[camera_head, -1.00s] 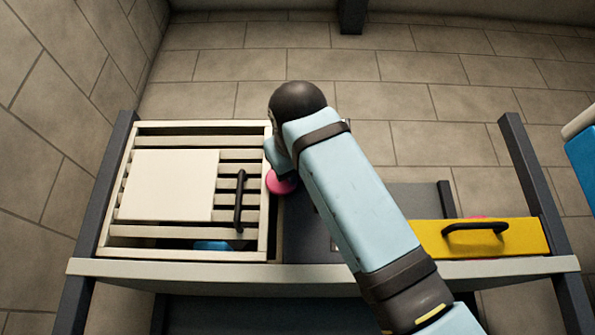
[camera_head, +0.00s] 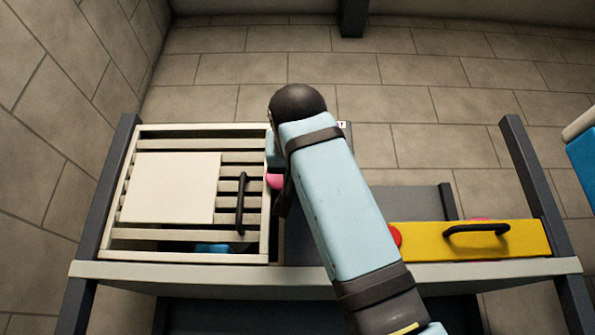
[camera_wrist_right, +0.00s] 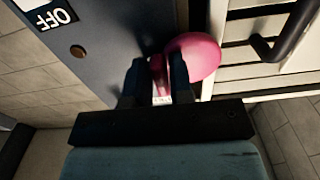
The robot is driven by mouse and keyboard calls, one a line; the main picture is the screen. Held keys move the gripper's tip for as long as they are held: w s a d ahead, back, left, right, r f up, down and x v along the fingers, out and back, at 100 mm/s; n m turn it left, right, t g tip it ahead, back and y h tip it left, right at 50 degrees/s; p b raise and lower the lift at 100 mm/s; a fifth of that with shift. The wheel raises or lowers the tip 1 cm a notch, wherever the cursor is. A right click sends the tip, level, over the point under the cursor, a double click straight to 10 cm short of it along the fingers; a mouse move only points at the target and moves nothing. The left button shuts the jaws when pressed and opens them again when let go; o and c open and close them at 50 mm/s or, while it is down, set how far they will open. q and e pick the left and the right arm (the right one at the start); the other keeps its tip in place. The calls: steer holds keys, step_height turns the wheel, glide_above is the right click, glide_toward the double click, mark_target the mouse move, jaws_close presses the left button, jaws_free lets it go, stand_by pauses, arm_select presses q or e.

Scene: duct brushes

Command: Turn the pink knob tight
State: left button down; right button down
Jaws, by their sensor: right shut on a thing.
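The pink knob (camera_head: 275,181) sits at the right edge of the white slatted door, partly hidden by my right arm. In the right wrist view the pink knob (camera_wrist_right: 195,58) is a rounded disc beside the fingers, with a narrow pink part between them. My right gripper (camera_wrist_right: 157,80) is shut on that narrow part. In the head view the right gripper (camera_head: 280,195) is mostly hidden behind its own wrist. My left gripper is not in view.
The white slatted door (camera_head: 185,243) has a black handle (camera_head: 240,203). A yellow panel (camera_head: 430,240) with a black handle (camera_head: 476,229) and a red knob (camera_head: 395,236) is at the right. A grey panel (camera_wrist_right: 95,50) bears an OFF label (camera_wrist_right: 54,18).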

steer(key=shift+f, duration=0.1)
steer(key=c, duration=1.1)
jaws_free()
steer(key=shift+c, duration=0.2)
steer(key=s+b, duration=0.3)
steer(key=s, duration=1.1)
